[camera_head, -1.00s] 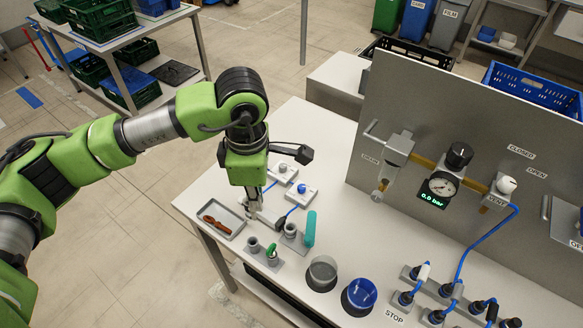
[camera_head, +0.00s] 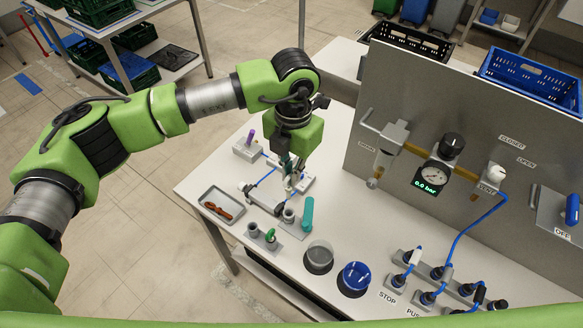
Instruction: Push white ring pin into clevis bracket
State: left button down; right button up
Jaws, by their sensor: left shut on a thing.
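My left gripper (camera_head: 293,180) points down over the left part of the white table. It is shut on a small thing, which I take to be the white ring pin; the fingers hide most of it. Just below and beside the fingertips are light grey fittings with blue tubing. A pale cylinder (camera_head: 262,198) lies left of the fingertips. I cannot pick out the clevis bracket clearly among these small parts, nor tell whether the pin touches it. My right gripper is not in view.
A tray (camera_head: 207,192) with a reddish-brown tool stands left. A block with a purple pin (camera_head: 250,137) stands behind. A teal upright piece (camera_head: 307,213), a grey cup (camera_head: 319,257) and a blue cup (camera_head: 355,278) stand in front. A grey panel (camera_head: 480,120) with a gauge rises right.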

pick_arm(q)
notch_tip(320, 180, down, 7)
jog(key=b, duration=0.3)
jog(key=shift+r, duration=0.2)
dwell(0.3)
jog(key=shift+b, duration=0.65)
dwell(0.4)
jog(key=shift+f+b, duration=0.1)
jog(key=shift+b, duration=0.35)
jog(key=shift+f+b, duration=0.5)
jog(key=shift+b, duration=0.15)
dwell(0.4)
jog(key=shift+f+b, duration=0.65)
jog(key=shift+b, duration=0.45)
dwell(0.6)
